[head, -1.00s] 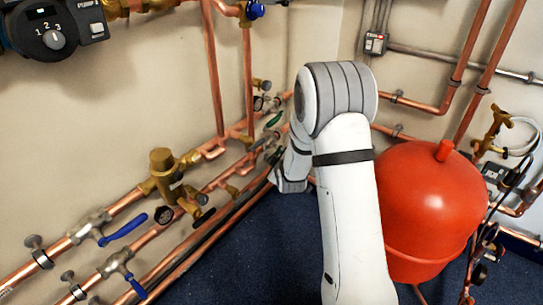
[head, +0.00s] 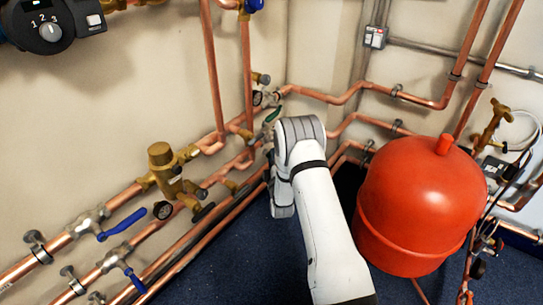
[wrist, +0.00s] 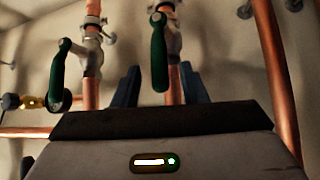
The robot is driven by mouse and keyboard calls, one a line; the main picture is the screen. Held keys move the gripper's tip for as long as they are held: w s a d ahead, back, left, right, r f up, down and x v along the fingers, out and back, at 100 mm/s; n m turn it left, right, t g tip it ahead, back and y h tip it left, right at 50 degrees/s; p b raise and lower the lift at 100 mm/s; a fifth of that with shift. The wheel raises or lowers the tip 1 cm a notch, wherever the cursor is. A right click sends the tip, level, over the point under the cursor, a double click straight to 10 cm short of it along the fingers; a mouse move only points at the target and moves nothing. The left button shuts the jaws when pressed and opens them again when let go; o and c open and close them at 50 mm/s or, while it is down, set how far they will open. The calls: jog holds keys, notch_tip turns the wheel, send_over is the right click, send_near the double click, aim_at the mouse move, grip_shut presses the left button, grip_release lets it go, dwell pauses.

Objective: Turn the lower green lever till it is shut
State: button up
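Two green levers on copper pipes show in the wrist view. The middle one (wrist: 158,55), seemingly the lower lever, lies roughly along its pipe, its handle end near my gripper. The other green lever (wrist: 57,76), at the left, also lies roughly along its pipe; in the head view it seems to be the green handle (head: 273,115) just above my arm. My gripper (wrist: 159,88) is open, its two dark fingers apart on either side of the middle lever's handle end and pipe. In the head view my arm hides the fingers and the lower lever.
A red tank (head: 425,200) stands on the blue floor right of my arm. Blue-handled valves (head: 122,224) and a brass valve (head: 163,165) sit on the left wall's pipes. In the wrist view another copper pipe (wrist: 275,75) runs close on the right.

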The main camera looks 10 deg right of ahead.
jog(key=shift+w+r+b, duration=0.2)
jog(key=shift+w+b, duration=0.25)
jog(key=shift+w, duration=1.25)
grip_shut()
